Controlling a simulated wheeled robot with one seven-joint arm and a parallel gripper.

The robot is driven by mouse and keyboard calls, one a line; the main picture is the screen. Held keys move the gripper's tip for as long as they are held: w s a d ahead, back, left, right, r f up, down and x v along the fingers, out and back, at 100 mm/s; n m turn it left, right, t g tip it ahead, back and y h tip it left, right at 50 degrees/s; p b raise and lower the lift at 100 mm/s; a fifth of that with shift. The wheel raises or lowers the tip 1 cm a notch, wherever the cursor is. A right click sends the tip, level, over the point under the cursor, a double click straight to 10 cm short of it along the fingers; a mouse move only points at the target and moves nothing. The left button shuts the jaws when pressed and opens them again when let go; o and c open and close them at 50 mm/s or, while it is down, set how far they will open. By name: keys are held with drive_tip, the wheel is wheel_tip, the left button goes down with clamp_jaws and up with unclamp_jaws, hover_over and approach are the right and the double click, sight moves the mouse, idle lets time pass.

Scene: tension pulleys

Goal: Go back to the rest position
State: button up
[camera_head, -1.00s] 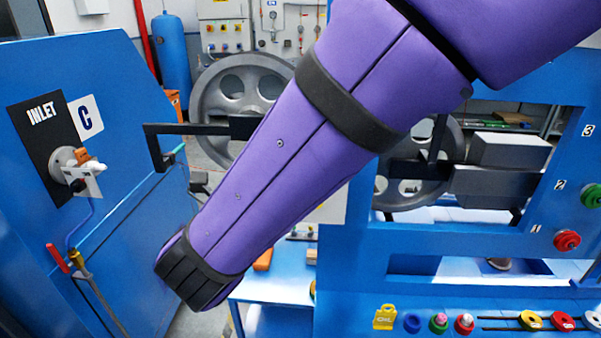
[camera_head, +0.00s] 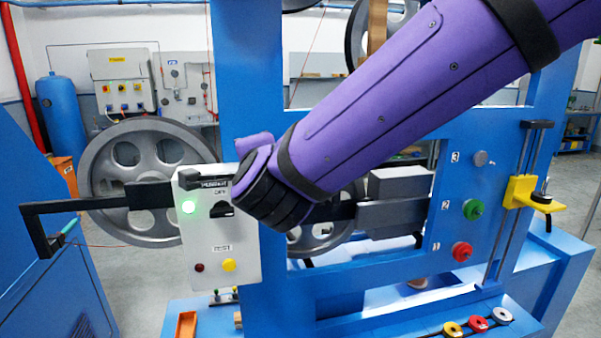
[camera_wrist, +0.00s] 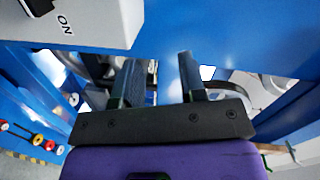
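My gripper (camera_wrist: 158,80) shows in the wrist view with its two fingers apart and nothing between them. In the head view my purple arm reaches down from the upper right and its end covers part of a white control box (camera_head: 222,268); the fingers are hidden there. The box has a lit green lamp, a black switch, a dark red lamp and a yellow button. In the wrist view a white box corner with "ON" (camera_wrist: 85,25) is at the upper left, close to the gripper. I cannot tell whether anything touches.
A blue frame (camera_head: 330,300) stands ahead, with large grey pulleys (camera_head: 110,170) behind it. A black bracket (camera_head: 75,203) sticks out left of the box. Grey floor (camera_head: 130,275) shows at the lower left.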

drive_tip(key=s+d+r+n+g, duration=0.1)
drive_tip(key=s+d+n+g, duration=0.3)
drive_tip(key=d, duration=0.6)
drive_tip(key=d+r+n+g, duration=0.15)
drive_tip(key=d+n, duration=0.35)
drive_tip(key=d, duration=0.5)
drive_tip(key=s+d+f+n+g+h, duration=0.1)
drive_tip(key=s+d+f+g+h, duration=0.1)
drive_tip(key=s+d, duration=0.6)
drive_tip(key=s+d+f+n+g+h, duration=0.2)
drive_tip(key=s+d+f+g, duration=0.1)
drive_tip(key=s+d, duration=0.5)
drive_tip(key=shift+s+d+f+h, duration=0.15)
drive_tip(key=shift+d+f+h, duration=0.15)
drive_tip(key=shift+d, duration=0.75)
